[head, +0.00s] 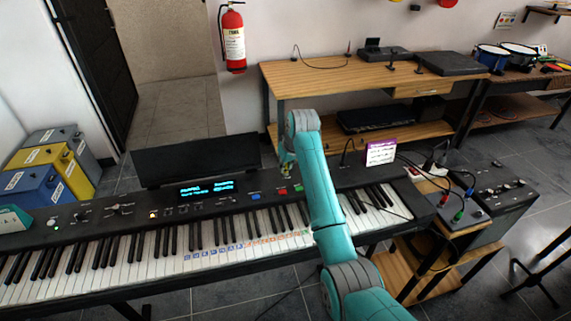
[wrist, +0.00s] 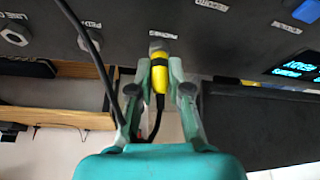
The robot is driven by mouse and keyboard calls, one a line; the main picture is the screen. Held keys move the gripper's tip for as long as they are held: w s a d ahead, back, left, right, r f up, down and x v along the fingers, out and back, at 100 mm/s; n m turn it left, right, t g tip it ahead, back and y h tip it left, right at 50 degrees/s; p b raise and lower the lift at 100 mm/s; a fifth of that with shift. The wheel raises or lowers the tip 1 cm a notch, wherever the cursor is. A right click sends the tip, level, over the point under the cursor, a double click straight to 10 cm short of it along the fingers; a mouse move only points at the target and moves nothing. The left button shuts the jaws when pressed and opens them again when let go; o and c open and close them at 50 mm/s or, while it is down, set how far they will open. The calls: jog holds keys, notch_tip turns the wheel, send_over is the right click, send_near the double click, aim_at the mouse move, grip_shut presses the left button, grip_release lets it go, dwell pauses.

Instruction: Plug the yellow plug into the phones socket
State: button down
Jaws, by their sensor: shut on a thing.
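My gripper (wrist: 160,78) is shut on the yellow plug (wrist: 159,82), a short yellow body with a dark band and a dark cable behind it. The plug's front end meets a round metal socket (wrist: 157,46) on the dark instrument panel; how deep it sits I cannot tell. A small white label (wrist: 160,34) stands by this socket, too blurred to read surely.
Other metal sockets (wrist: 14,36) with labels line the panel to the left. A black cable (wrist: 92,62) crosses the wrist view left of my gripper. A wooden bench (head: 330,75) stands behind the keyboard. A side stand (head: 440,187) with cables and connectors is at right.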

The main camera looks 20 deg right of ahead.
jog(key=shift+f, duration=0.2)
jog(key=c, duration=1)
grip_release()
jog(key=shift+c, duration=0.2)
jog(key=v, duration=1.2)
